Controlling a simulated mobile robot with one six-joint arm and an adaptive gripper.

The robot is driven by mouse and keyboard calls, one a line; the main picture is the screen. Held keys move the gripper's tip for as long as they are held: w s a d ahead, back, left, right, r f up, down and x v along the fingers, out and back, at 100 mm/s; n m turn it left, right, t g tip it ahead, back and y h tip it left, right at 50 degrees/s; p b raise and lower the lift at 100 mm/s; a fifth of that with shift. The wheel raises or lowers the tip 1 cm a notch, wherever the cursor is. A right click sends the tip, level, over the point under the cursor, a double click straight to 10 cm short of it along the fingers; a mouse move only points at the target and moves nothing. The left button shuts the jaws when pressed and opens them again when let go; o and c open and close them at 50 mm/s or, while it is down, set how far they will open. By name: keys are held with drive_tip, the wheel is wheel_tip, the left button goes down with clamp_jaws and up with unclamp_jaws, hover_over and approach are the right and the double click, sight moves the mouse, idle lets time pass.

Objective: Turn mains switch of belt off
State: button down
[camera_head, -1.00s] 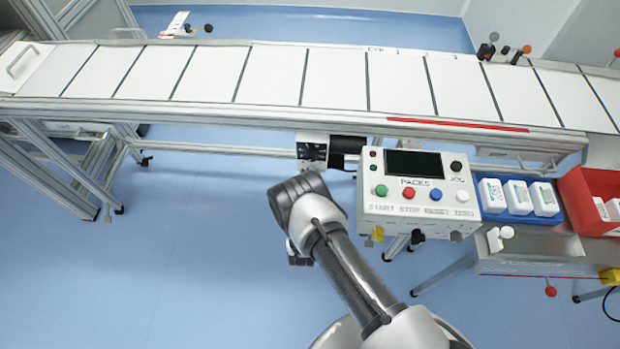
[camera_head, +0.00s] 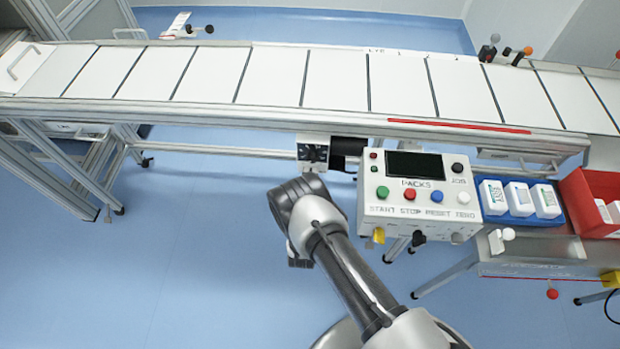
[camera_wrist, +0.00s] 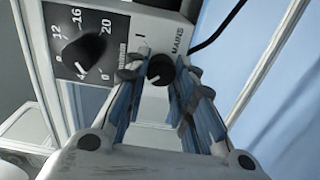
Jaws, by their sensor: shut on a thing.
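The mains switch (camera_wrist: 160,69) is a small round black knob on a light control box, beside the word MAINS, in the wrist view. A light line shows on its face; its exact setting is hard to read. My gripper (camera_wrist: 160,82) is shut on the mains switch, with a finger on each side of the knob. The belt (camera_head: 335,80) runs across the head view as white panels with dark gaps. The control box (camera_head: 313,152) hangs under its front rail. In the head view my own arm hides the gripper.
A larger black dial (camera_wrist: 84,51) with a number scale sits left of the switch. In the head view, a button panel (camera_head: 415,200) stands right of my arm, with a blue tray (camera_head: 520,216) and red bin (camera_head: 590,190) beyond. Blue floor is free at left.

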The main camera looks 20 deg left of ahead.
drive_tip(key=shift+n, duration=0.3)
drive_tip(key=c, duration=1.3)
unclamp_jaws()
drive_tip(key=shift+c, duration=0.2)
drive_tip(key=v, duration=1.2)
